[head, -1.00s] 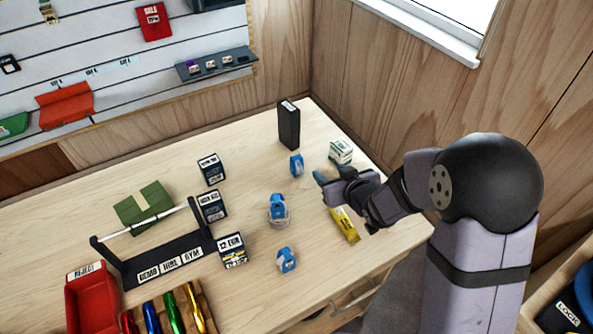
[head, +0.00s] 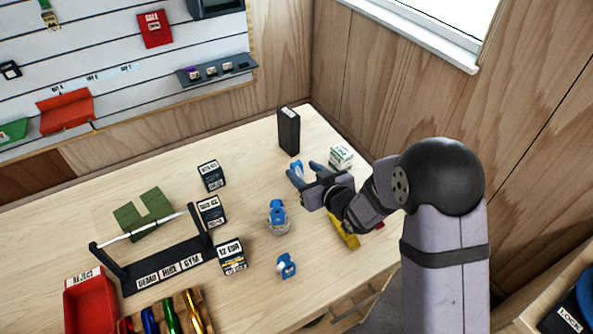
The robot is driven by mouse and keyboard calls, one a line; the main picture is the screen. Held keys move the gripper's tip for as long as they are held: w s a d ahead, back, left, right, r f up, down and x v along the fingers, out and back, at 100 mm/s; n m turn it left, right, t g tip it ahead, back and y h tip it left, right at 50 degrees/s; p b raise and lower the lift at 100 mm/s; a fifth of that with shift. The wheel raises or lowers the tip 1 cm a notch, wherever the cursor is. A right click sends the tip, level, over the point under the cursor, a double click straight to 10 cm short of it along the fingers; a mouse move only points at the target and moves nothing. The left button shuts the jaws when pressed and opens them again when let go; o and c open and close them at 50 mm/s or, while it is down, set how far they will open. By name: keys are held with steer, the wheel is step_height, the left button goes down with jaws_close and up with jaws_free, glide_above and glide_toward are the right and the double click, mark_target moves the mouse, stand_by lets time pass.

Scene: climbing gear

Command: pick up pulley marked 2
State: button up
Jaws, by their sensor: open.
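Three blue pulleys are on the wooden table. The far one (head: 296,166) is right by my gripper and partly covered by it. The middle one (head: 277,210) sits on a small round clear or pale base. The near one (head: 286,266) lies toward the table's front edge. I cannot read a number on any of them.
A black upright box (head: 288,131) stands behind the far pulley, and a white-green box (head: 341,156) stands to its right. A yellow item (head: 347,238) lies under my arm. Labelled black boxes (head: 231,257), a black rack (head: 160,262) and a red bin (head: 90,300) are left.

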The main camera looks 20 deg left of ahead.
mark_target(299, 168)
steer(key=shift+p+x, duration=1.3)
steer(key=shift+x, duration=1.3)
steer(key=shift+s+f, duration=0.1)
steer(key=c, duration=1.2)
